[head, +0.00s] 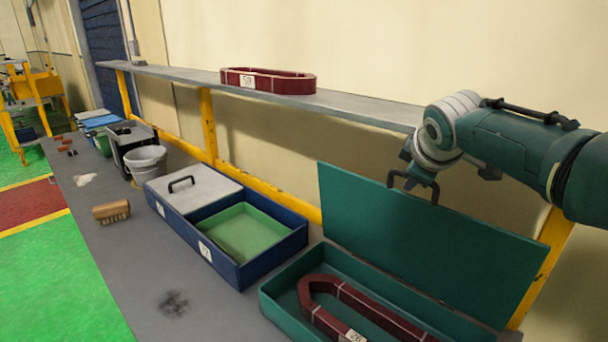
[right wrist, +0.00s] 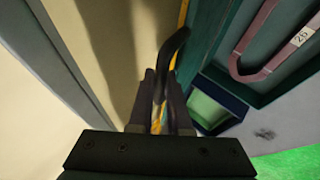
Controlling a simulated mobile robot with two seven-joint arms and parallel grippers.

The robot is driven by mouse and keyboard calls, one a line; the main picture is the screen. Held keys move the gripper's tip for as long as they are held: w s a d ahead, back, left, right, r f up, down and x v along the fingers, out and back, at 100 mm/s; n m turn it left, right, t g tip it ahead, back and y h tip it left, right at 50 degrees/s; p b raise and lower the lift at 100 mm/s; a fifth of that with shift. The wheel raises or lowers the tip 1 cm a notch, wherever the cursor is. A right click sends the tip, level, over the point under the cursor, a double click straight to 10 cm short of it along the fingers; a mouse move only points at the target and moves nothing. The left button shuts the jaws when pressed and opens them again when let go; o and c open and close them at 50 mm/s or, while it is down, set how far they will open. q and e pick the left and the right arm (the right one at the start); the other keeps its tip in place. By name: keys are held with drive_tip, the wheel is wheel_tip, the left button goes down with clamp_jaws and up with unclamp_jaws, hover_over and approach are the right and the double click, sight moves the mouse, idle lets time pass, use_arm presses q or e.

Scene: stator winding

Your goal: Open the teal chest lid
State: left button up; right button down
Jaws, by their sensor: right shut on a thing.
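The teal chest (head: 275,300) stands at the front right of the bench, with a dark red coil (head: 365,308) marked 26 inside. Its teal lid (head: 420,245) stands raised, roughly upright, at the back of the chest. My right gripper (head: 412,178) is at the lid's top edge, shut on the black lid handle (head: 396,181). In the right wrist view the fingers (right wrist: 160,105) close around the dark curved handle (right wrist: 176,48), and the chest with the coil (right wrist: 262,50) shows at upper right. My left gripper is not in view.
A blue box (head: 245,268) with a green tray and a grey lid (head: 192,187) stands left of the chest. A shelf (head: 350,108) with a red coil (head: 267,80) runs above. A brush (head: 111,212) and a bucket (head: 146,162) are farther left.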

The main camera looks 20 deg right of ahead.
drive_tip(key=shift+w+d, duration=0.35)
drive_tip(key=shift+d, duration=0.55)
drive_tip(key=c, duration=0.9)
unclamp_jaws()
drive_tip(key=shift+o, duration=0.2)
drive_tip(key=shift+s+a+r, duration=0.2)
drive_tip(key=shift+s+r, duration=0.05)
drive_tip(key=shift+r, duration=0.15)
drive_tip(key=p+v, duration=0.2)
drive_tip(key=v, duration=0.7)
